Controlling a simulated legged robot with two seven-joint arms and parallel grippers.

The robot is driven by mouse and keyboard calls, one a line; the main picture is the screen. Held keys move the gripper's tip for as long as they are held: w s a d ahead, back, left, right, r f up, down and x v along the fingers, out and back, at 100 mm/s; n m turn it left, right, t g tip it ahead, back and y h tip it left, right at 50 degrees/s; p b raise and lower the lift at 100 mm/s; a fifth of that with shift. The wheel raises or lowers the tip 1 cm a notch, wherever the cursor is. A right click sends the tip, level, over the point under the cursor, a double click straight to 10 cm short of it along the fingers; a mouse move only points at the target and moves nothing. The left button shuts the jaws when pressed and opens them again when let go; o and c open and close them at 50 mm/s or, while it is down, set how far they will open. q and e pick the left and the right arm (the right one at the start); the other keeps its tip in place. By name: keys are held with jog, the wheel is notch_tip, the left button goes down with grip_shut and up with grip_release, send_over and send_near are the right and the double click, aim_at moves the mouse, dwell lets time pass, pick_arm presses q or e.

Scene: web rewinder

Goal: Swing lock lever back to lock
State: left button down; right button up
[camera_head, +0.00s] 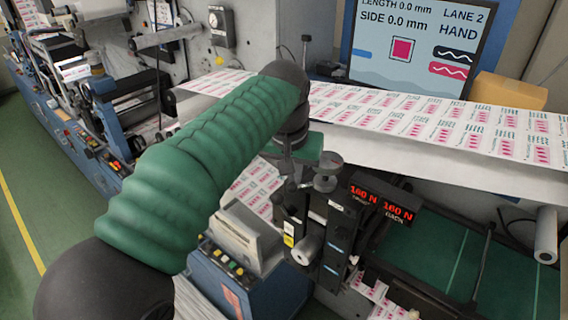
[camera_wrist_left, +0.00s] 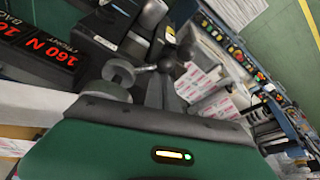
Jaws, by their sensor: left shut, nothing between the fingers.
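My left arm comes in from the left across the head view, and its left gripper (camera_head: 300,172) points down at the machine's slitter or nip unit, shut with nothing held. In the left wrist view the shut fingers (camera_wrist_left: 163,92) show beyond the green gripper body. Small round metal discs (camera_head: 325,160) stand just right of the gripper; one disc (camera_wrist_left: 118,72) also shows left of the fingers in the wrist view. A short arm with a dark round knob (camera_wrist_left: 166,65) lies close to the fingertips and may be the lock lever. I cannot tell whether they touch.
Red displays reading 160 N (camera_head: 380,203) sit right of the gripper. The printed web (camera_head: 440,122) runs across behind it. A screen (camera_head: 415,45) stands at the back, with a cardboard box (camera_head: 508,92) beside it. A button panel (camera_head: 222,262) lies lower left.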

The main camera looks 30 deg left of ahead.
pick_arm(q)
jog(key=n, duration=0.1)
jog(key=s+d+n+y, duration=0.1)
jog(key=shift+s+n, duration=0.25)
jog(key=shift+n, duration=0.15)
jog(key=shift+s+d+n+g+y, duration=0.25)
jog(key=shift+s+d+n, duration=0.1)
jog(key=shift+d+n, duration=0.3)
jog(key=shift+s+d+n+g+y, duration=0.15)
jog(key=shift+s+d+n+y, duration=0.2)
jog(key=shift+n, duration=0.5)
jog(key=shift+d, duration=0.1)
